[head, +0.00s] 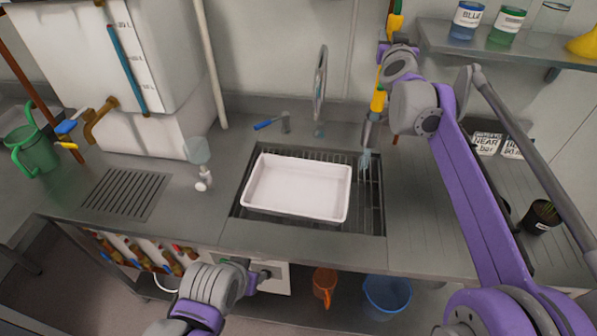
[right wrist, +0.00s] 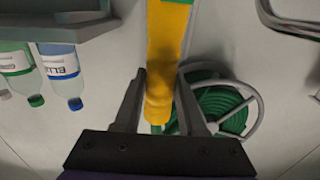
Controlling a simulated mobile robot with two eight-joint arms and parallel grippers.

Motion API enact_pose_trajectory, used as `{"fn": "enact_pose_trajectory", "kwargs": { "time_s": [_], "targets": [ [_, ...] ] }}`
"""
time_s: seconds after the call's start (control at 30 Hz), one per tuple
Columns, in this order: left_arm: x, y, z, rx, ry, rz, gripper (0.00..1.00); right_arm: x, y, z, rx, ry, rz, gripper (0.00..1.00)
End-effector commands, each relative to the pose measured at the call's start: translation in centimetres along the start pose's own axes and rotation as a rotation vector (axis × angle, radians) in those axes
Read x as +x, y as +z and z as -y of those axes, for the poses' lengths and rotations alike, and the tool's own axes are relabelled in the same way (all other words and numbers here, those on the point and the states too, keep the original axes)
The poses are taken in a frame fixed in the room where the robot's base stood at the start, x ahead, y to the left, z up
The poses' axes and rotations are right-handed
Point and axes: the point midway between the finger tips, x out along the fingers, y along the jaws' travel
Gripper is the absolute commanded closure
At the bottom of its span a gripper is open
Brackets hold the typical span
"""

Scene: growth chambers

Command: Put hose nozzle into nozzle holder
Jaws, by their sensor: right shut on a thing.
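The yellow hose nozzle (head: 378,101) hangs over the right end of the sink, pointing down. My right gripper (head: 384,52) is shut on it near the wall. In the right wrist view the nozzle (right wrist: 166,60) runs between the two fingers (right wrist: 162,92), with a little green at its end. Below the yellow in the head view is a grey tubular piece (head: 370,131); I cannot tell whether it is the nozzle's tip or the nozzle holder. My left gripper (head: 264,278) is low in front of the counter; its fingers are too small to judge.
A white basin (head: 297,187) sits in the sink, left of the nozzle. A faucet (head: 320,85) stands behind it. A shelf (head: 470,44) with bottles is at the upper right. A green hose reel (right wrist: 222,105) is behind the gripper.

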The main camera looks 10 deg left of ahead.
Motion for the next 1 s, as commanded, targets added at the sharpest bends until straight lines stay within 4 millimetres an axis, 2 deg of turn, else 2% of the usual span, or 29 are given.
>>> {"fn": "enact_pose_trajectory", "kwargs": {
  "time_s": [0.23, 0.63, 1.0],
  "targets": [
    [-0.1, -0.2, 0.0, 0.0, 0.0, -0.002, 0.5, 0.9, -0.1, 0.0, 0.0, 0.001, -0.001, 1.0],
    [-0.1, -0.1, 0.0, 0.0, 0.0, -0.001, 0.5, 0.9, 0.1, 0.0, 0.0, 0.001, -0.001, 1.0],
    [0.3, 0.4, 0.0, 0.0, 0.0, 0.004, 0.5, 0.9, 1.2, 0.0, 0.0, 0.001, 0.0, 1.0]
  ]
}}
